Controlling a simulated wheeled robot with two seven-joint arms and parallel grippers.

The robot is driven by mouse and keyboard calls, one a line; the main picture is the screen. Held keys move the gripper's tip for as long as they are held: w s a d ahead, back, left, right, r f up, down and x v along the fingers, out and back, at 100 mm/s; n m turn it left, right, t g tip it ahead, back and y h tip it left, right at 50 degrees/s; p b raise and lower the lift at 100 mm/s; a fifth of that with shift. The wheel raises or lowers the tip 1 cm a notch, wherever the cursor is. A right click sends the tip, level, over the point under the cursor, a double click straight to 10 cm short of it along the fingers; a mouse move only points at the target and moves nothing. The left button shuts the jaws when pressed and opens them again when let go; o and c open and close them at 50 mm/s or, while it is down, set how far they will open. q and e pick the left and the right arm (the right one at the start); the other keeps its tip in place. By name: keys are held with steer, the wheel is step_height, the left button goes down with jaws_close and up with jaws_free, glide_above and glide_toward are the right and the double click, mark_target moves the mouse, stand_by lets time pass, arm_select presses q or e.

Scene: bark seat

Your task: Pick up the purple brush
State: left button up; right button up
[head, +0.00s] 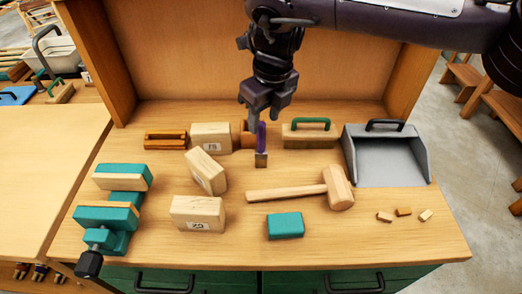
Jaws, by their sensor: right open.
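The purple brush (262,134) stands upright on the wooden workbench (110,222), towards the back middle. Its purple handle points up and its small brownish lower end (261,160) rests at the bench top. My right gripper (259,118) comes down from above and is open. Its fingers are at the top of the purple handle, and they partly hide it. I cannot tell whether the fingers touch the handle. My left gripper is not in view.
Wooden blocks (211,136) and a green-handled wooden tool (310,135) stand close on either side. A mallet (335,189) lies in front. A grey dustpan (386,160) is at the right, a green vise (112,213) at the left. The bench's back panel (200,50) rises behind.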

mark_target(261, 134)
steer(key=f, duration=0.2)
steer(key=f+p, duration=0.1)
steer(key=f, duration=0.1)
steer(key=w+a+f, duration=0.1)
steer(key=f, duration=0.1)
steer(key=shift+f, duration=0.15)
steer(key=shift+c, duration=0.4)
jaws_close()
